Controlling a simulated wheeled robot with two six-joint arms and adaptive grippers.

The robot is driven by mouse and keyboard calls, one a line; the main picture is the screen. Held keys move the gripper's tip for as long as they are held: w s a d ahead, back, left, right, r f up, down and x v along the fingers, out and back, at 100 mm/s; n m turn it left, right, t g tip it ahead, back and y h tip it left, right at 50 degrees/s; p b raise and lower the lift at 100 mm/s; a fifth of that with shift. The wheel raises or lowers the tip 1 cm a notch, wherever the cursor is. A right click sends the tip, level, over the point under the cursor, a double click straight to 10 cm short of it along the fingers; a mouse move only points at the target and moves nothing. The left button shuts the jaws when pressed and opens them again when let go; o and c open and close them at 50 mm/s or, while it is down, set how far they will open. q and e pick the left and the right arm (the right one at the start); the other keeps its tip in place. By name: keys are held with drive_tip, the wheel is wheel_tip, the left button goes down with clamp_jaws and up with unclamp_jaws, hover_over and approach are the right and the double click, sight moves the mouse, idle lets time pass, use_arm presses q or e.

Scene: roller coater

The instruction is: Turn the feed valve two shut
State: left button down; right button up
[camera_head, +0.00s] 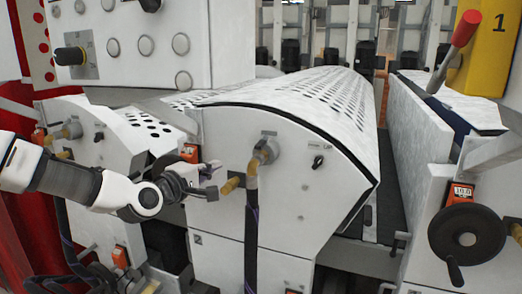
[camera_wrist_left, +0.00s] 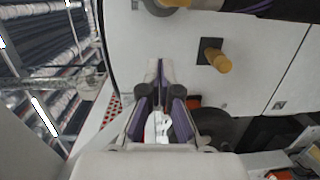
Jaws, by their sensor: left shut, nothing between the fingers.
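I see no readable label for feed valve two. A brass-coloured valve handle (camera_head: 230,186) sticks out from the front of the white roller housing. A similar yellow-brown handle on a dark square base (camera_wrist_left: 217,58) shows in the left wrist view, right of my fingertips. My left gripper (camera_head: 214,168) is shut and empty, just left of and slightly above the brass handle, apart from it as far as I can tell. Its closed fingers (camera_wrist_left: 160,72) point at the white panel in the left wrist view. My right gripper is not in view.
A dark handwheel (camera_head: 170,160) with an orange counter (camera_head: 190,152) is partly hidden behind my left gripper. A grey fitting (camera_head: 265,150) with a dark hose (camera_head: 251,230) stands to the right. Another handwheel (camera_head: 467,243) and a red-handled lever (camera_head: 465,28) are farther right.

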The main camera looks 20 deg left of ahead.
sight(260, 144)
use_arm(q)
drive_tip(key=w+d+r+p, duration=0.2)
drive_tip(key=w+d+r, duration=0.1)
drive_tip(key=w, duration=0.6)
drive_tip(key=shift+d+t, duration=0.4)
drive_tip(key=shift+d, duration=0.45)
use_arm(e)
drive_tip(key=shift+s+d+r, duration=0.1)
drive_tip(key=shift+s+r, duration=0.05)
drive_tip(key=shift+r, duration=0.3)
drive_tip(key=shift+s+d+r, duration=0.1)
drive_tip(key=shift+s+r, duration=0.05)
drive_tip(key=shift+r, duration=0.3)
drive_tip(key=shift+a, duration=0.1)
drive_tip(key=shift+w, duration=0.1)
